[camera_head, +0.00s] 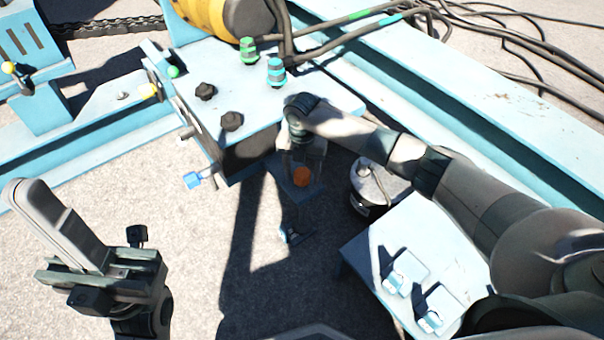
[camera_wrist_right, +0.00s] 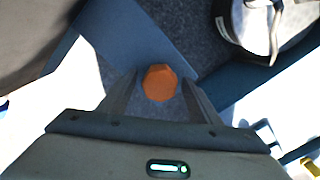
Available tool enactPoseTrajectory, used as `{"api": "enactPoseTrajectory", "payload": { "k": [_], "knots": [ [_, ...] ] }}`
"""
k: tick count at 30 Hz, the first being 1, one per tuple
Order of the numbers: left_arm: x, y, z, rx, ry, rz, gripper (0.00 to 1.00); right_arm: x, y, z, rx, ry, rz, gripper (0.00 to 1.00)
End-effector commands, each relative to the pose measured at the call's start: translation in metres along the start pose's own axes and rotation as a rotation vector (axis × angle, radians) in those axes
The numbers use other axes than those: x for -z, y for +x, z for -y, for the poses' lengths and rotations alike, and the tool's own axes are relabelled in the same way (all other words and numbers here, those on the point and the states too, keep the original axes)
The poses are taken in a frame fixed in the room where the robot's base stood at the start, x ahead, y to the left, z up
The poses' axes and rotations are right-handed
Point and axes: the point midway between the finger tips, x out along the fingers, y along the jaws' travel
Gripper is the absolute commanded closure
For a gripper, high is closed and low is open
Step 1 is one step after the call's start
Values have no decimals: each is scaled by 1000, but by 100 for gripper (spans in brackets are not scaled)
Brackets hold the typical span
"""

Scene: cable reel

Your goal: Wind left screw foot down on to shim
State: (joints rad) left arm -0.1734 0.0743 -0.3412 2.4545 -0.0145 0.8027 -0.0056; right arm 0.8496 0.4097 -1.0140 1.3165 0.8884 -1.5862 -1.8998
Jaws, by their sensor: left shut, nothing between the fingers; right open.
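An orange hexagonal head (camera_head: 301,177), apparently the screw foot's top, sits on a blue bracket beside the machine. It also shows in the right wrist view (camera_wrist_right: 160,82). My right gripper (camera_head: 304,160) is above it and open. In the wrist view its two fingers (camera_wrist_right: 160,98) are on either side of the head, with gaps; I cannot tell whether they are level with it. A small teal part (camera_head: 292,235) is on the shaded ground below; I cannot tell the foot from the shim there. My left gripper (camera_head: 38,195) is shut and empty at the far left, away from the machine.
A light blue table (camera_head: 455,235) at lower right carries two small blue blocks (camera_head: 407,270). A round pale-topped canister (camera_head: 375,182) stands between table and machine. A blue handle (camera_head: 197,180) juts from the machine's side. Cables (camera_head: 500,35) run at the back. Ground at centre-left is clear.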

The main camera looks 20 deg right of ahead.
Motion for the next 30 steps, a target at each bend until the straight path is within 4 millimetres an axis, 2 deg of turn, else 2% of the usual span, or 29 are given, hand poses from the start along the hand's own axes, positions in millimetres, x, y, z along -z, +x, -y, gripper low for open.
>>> {"api": "enactPoseTrajectory", "payload": {
  "k": [3, 5, 8, 9, 25, 30],
  "knots": [
    [0, 0, 0, 0, -1, 0, 100, 0, 0, 0, 0, 0, 0, 42],
    [0, 0, 0, 1, -1, 1, 100, 0, 0, 0, 0, 0, 0, 54],
    [0, 0, 0, 1, -1, 2, 100, 0, 0, 0, 0, 0, 0, 78],
    [0, 0, 0, 1, -1, 2, 100, 0, 0, 0, 0, 0, 0, 82],
    [6, 6, 1, 5, 12, 16, 100, 1, -4, 0, 1, 73, -3, 81],
    [1, -9, 2, -4, 23, 122, 100, 1, -5, 0, 2, 153, -3, 81]
  ]
}}
